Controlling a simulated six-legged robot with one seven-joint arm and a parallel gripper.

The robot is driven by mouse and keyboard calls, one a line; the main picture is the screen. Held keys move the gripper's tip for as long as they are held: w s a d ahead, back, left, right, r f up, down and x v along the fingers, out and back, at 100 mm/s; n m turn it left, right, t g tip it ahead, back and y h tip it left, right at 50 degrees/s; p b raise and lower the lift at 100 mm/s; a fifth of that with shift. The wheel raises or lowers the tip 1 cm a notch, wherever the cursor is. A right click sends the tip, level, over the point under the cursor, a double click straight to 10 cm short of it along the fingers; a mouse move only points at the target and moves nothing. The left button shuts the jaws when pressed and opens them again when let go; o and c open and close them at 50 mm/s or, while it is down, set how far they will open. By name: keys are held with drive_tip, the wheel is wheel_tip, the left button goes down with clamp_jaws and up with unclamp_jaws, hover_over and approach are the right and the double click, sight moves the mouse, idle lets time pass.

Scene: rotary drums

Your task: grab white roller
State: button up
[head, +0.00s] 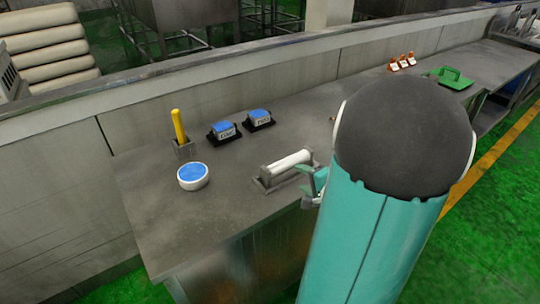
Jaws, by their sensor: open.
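A white roller (287,165) lies in a grey metal holder (266,183) near the front edge of the grey counter.
Left of the roller stand a round white container with a blue top (193,176), a yellow-handled tool (179,127) in a small holder, and two blue-topped boxes (226,130). Small orange-and-white items (402,62) and a green object (450,78) lie further right. A low wall backs the counter.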

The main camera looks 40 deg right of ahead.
drive_tip(key=s+d+f+m+h, duration=0.1)
drive_tip(key=s+d+m+h, duration=0.1)
drive_tip(key=d, duration=0.1)
approach(291, 165)
drive_tip(key=x, duration=0.3)
drive_tip(key=shift+w+d+f, duration=0.1)
drive_tip(key=shift+d, duration=0.25)
drive_tip(key=shift+a+x, duration=0.15)
drive_tip(key=shift+x, duration=1.25)
drive_tip(key=shift+a+x, duration=0.15)
drive_tip(key=shift+x, duration=1.2)
drive_tip(key=shift+w, duration=0.1)
clamp_jaws()
